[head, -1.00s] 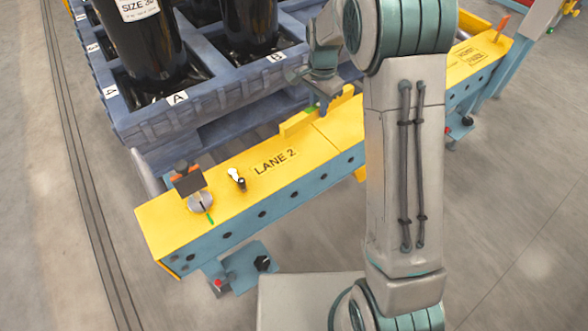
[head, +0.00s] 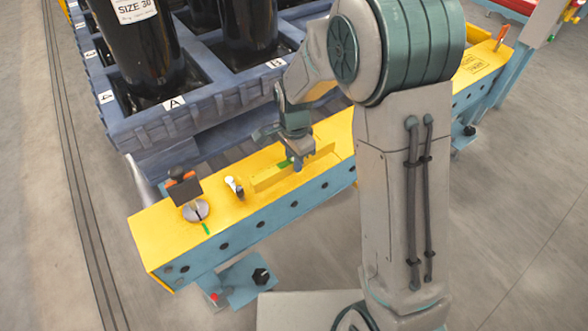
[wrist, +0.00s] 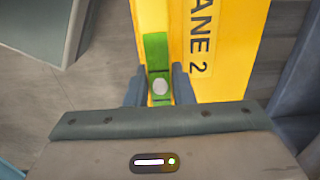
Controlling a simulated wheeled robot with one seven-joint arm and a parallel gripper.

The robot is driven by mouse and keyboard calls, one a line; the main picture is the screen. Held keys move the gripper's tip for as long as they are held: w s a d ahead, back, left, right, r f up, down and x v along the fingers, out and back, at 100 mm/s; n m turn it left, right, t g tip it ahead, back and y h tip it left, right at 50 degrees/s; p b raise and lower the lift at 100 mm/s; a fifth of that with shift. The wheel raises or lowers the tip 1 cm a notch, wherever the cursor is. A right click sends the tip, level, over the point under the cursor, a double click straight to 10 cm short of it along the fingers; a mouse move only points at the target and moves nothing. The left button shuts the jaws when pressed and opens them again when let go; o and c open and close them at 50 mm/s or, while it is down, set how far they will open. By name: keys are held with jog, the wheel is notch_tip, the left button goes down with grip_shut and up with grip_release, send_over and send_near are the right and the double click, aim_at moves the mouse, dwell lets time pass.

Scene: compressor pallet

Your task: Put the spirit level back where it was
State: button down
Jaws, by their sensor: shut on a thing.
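The yellow spirit level (head: 265,181) is held in my gripper (head: 298,165), low over the yellow top of the lane beam (head: 150,222). In the head view it runs roughly along the beam and covers the LANE 2 print; I cannot tell whether it touches the beam. In the wrist view the level (wrist: 151,14) shows a green section and a round pale vial between my gripper's two fingers (wrist: 159,88), which are shut on it. The LANE 2 print (wrist: 200,45) lies just right of it there.
A small white-and-black fitting (head: 234,187) stands just left of the level. A round metal piece with a dark plate (head: 187,190) stands farther left on the beam. The blue pallet (head: 190,118) with black cylinders (head: 145,50) is behind. The beam's left end is clear.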

jog(key=shift+f+b, duration=0.55)
jog(key=shift+f, duration=1.2)
jog(key=shift+f, duration=0.2)
jog(key=c, duration=1.3)
grip_release()
jog(key=shift+o, duration=0.2)
jog(key=shift+r, duration=0.1)
